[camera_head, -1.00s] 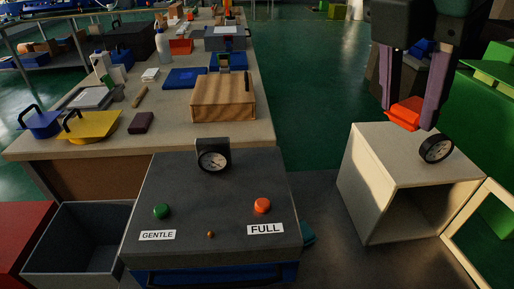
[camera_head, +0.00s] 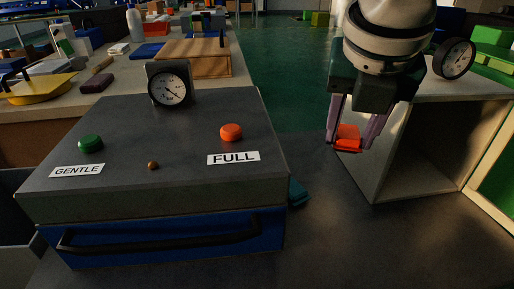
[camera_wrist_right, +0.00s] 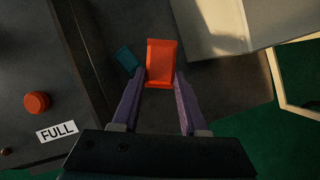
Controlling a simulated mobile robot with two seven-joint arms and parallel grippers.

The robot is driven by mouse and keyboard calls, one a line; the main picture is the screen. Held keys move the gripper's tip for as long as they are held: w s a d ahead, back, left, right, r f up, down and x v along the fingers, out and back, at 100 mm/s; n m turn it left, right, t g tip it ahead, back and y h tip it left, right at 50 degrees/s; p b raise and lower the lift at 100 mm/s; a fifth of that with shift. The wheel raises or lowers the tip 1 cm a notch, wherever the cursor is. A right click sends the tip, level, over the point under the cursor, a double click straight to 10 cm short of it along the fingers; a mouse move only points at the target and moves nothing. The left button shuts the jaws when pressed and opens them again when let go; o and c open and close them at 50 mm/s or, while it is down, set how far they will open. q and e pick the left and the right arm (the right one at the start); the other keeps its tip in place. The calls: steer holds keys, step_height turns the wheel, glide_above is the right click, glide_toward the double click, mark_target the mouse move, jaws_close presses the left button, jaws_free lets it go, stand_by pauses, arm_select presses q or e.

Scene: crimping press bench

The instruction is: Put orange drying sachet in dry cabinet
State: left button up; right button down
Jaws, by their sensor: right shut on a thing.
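The orange drying sachet (camera_head: 348,137) is held between the fingertips of my right gripper (camera_head: 350,140), which points downward. In the right wrist view the sachet (camera_wrist_right: 161,62) sits between the two purple fingers of the right gripper (camera_wrist_right: 161,82). The dry cabinet (camera_head: 397,170) is the pale box at the right, with a round dial on top. Its front is open and its glazed door (camera_head: 492,195) stands swung out to the right. The sachet is outside the cabinet, by its left wall. My left gripper is not in view.
The grey press (camera_head: 150,150) with green and red buttons, a gauge and a blue drawer fills the left front. A teal object (camera_head: 298,192) lies beside its right side. The bench behind holds a wooden box (camera_head: 195,57). Dark surface is clear before the cabinet.

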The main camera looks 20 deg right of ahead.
step_height(320, 180, down, 7)
steer(key=shift+f+b, duration=0.1)
steer(key=shift+b, duration=0.95)
step_height(320, 180, down, 6)
steer(key=shift+r+b, duration=0.25)
steer(key=shift+b, duration=1)
steer(key=shift+r, duration=0.1)
steer(key=shift+c, duration=2.2)
jaws_free()
